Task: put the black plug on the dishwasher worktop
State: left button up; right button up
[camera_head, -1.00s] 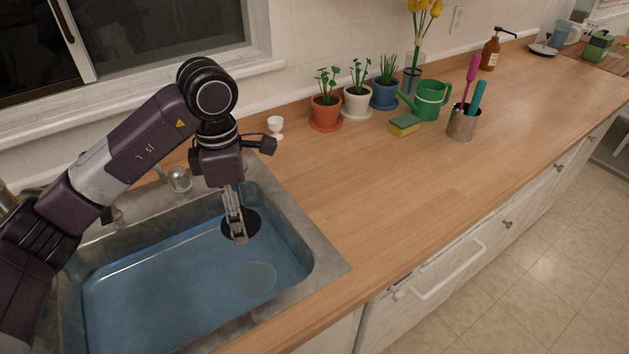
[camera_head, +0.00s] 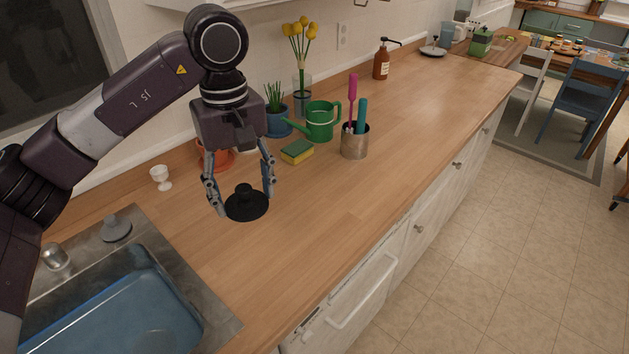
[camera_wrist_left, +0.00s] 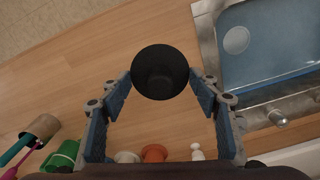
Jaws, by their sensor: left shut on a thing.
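The black plug (camera_head: 247,206) is a round dark disc with a knob on top. It is over the wooden worktop (camera_head: 310,205), to the right of the sink. My left gripper (camera_head: 243,203) points down, shut on the plug, with its spread fingers at opposite sides of the disc. The left wrist view shows the plug (camera_wrist_left: 160,72) between the blue-padded fingertips (camera_wrist_left: 160,85). I cannot tell whether the plug touches the wood. The dishwasher (camera_head: 345,305) is a white front with a bar handle under the worktop. My right gripper is not in view.
The sink (camera_head: 115,310) with blue water is at the lower left. A white egg cup (camera_head: 161,178), a sponge (camera_head: 297,151), a green watering can (camera_head: 320,121), a utensil cup (camera_head: 355,141) and flowerpots stand along the back. The worktop's front and right stretch is clear.

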pick_arm(q)
jog(key=shift+w+d+f, duration=0.1)
jog(key=shift+d+f, duration=0.05)
jog(key=shift+f, duration=0.05)
notch_tip(320, 180, down, 5)
jog(key=p, duration=0.4)
send_over(261, 269)
notch_tip(261, 269, down, 9)
jog(key=shift+f, duration=0.7)
notch_tip(261, 269, down, 3)
jog(key=shift+f+p, duration=0.15)
jog(key=shift+p, duration=0.35)
jog(key=shift+f, duration=0.3)
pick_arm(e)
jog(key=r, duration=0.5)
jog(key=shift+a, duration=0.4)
pick_arm(q)
jog(key=shift+f, duration=0.1)
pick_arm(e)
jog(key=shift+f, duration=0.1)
